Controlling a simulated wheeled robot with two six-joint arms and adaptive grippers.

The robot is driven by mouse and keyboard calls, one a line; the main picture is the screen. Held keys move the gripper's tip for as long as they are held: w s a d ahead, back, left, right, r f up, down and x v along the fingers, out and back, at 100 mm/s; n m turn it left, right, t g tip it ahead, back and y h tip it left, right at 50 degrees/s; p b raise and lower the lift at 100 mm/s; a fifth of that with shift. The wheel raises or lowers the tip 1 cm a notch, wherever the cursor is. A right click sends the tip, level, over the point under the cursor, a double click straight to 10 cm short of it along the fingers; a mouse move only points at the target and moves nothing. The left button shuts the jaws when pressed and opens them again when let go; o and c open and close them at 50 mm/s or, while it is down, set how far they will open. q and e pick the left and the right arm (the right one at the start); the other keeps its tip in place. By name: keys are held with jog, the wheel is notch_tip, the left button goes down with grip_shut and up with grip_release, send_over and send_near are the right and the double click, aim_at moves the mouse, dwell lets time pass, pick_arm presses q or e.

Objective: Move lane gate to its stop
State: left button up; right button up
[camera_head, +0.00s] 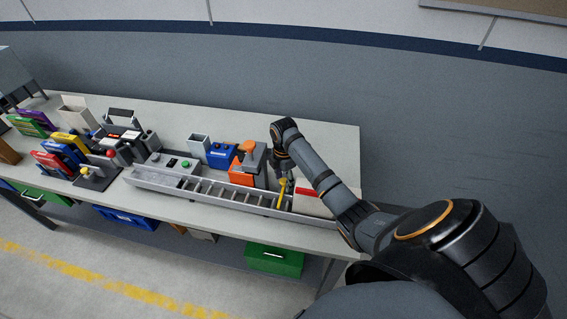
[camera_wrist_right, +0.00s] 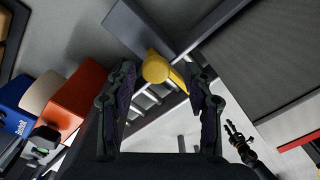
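The lane gate is a yellow piece with a round knob (camera_head: 281,194), standing across the long grey lane (camera_head: 155,183) near its right end. My right gripper (camera_head: 285,176) is above it, pointing down. In the right wrist view the knob (camera_wrist_right: 155,69) lies between the tips of the open fingers (camera_wrist_right: 159,82), with gaps visible beside it. Contact cannot be made out. The gate's base is partly hidden in the head view by the gripper. A small dark gripper, seemingly my left one (camera_wrist_right: 238,140), shows at the lower right of the wrist view; its finger state is unclear.
An orange block (camera_head: 241,173) and a blue box (camera_head: 221,155) stand close behind the lane. A white and red panel (camera_head: 310,201) lies right of the gate. The table's back right (camera_head: 338,145) is clear.

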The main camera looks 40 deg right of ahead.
aim_at(284, 182)
jog(key=shift+w+r, duration=0.1)
notch_tip(284, 182, up, 7)
jog(key=shift+r, duration=0.15)
pick_arm(q)
jog(key=shift+s+d, duration=0.1)
jog(key=shift+s, duration=0.2)
dwell(0.4)
